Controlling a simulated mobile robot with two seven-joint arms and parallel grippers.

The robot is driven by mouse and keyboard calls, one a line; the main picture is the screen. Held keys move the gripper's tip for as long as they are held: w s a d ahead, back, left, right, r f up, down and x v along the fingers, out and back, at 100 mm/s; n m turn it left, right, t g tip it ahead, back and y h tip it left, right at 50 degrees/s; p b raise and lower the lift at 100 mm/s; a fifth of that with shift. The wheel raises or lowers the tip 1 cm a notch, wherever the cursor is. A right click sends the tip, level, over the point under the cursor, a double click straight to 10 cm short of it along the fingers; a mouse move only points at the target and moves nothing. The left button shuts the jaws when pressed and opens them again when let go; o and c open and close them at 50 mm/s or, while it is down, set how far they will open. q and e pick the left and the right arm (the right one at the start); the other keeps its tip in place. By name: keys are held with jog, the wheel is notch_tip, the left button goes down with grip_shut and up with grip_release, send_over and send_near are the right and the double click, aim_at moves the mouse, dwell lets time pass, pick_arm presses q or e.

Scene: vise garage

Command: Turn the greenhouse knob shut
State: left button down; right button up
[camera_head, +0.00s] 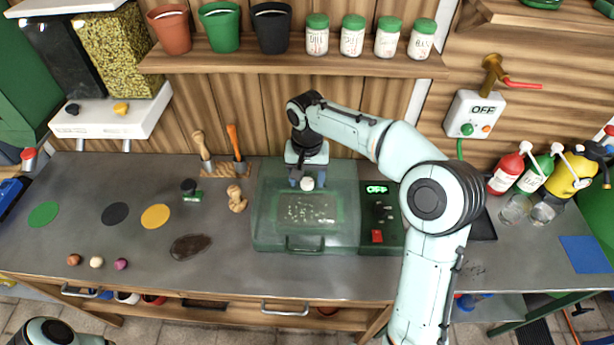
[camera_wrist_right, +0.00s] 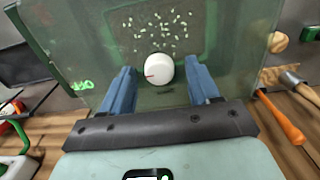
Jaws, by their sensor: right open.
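The greenhouse (camera_head: 262,215) is a clear green box on the workbench with a handle at its front. Its round white knob (camera_head: 307,184) sits on top, toward the back. In the right wrist view the knob (camera_wrist_right: 159,69) shows a short red mark pointing left. My right gripper (camera_head: 308,178) is over the back of the greenhouse, its two blue fingers open. In the wrist view the right gripper (camera_wrist_right: 160,72) has one finger on each side of the knob, with a gap showing on both sides. Only a part of my left arm shows at the bottom left.
A dark control panel with a lit green "OFF" display (camera_head: 376,189) and a red switch (camera_head: 377,236) adjoins the greenhouse on the right. A shelf (camera_head: 290,66) with pots and jars hangs above.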

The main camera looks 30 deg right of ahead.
jog(key=shift+c, duration=0.2)
jog(key=c, duration=1)
pick_arm(q)
jog(key=shift+w+r, duration=0.1)
jog(key=shift+r, duration=0.05)
pick_arm(e)
jog(key=shift+r+n, duration=0.1)
jog(key=shift+n, duration=0.3)
jog(key=n+p, duration=0.1)
jog(key=n, duration=0.5)
jog(key=shift+n, duration=0.3)
jog(key=n, duration=0.5)
pick_arm(q)
jog(key=shift+w+r, duration=0.7)
jog(key=shift+w, duration=0.2)
pick_arm(e)
jog(key=n, duration=0.5)
jog(key=shift+n, duration=0.5)
